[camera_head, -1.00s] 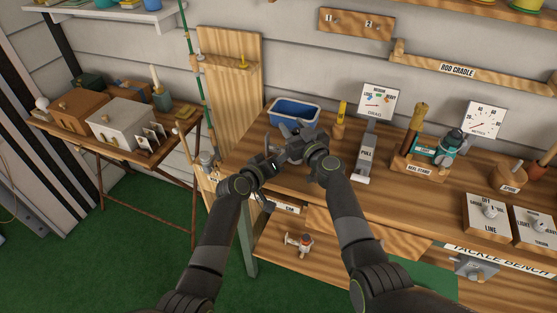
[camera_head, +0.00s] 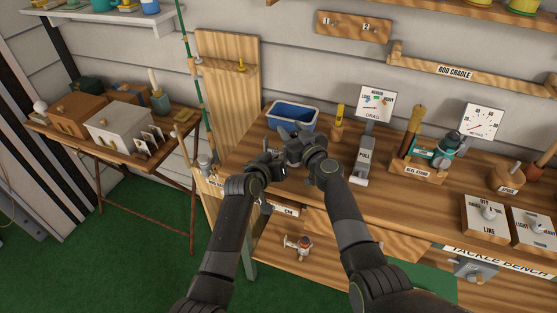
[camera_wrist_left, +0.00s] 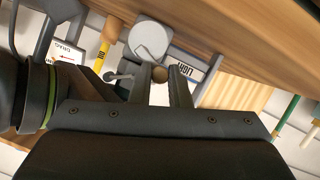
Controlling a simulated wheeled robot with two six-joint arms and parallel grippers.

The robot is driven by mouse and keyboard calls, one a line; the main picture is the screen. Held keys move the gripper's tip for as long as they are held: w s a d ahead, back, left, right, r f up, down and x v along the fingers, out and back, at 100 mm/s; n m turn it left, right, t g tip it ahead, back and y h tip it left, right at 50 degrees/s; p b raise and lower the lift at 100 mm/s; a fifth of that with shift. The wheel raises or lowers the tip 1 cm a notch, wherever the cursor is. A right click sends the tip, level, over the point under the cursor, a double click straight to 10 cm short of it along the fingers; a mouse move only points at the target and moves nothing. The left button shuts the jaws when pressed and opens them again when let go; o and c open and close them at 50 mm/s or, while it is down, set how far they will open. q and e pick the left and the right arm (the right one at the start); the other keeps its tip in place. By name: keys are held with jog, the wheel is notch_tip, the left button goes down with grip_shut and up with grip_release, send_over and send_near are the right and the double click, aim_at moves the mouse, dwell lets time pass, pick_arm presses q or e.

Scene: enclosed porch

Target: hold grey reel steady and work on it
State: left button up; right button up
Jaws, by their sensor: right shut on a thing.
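In the left wrist view the grey reel (camera_wrist_left: 150,40) shows as a round grey drum with a small crank (camera_wrist_left: 118,77) beside it. A round tan knob (camera_wrist_left: 160,74) shows in the gap between the two fingers of my left gripper (camera_wrist_left: 163,80); the fingers stand apart, and contact with the knob is unclear. In the head view my left gripper (camera_head: 270,166) is close beside my right gripper (camera_head: 297,150), above the bench's left end. My right gripper is shut on the reel, which the grippers mostly hide in the head view.
A blue tray (camera_head: 293,114) stands just behind the grippers. A side table (camera_head: 112,149) with boxes is at left.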

pick_arm(q)
jog(key=o, duration=0.4)
jog(key=shift+s, duration=0.1)
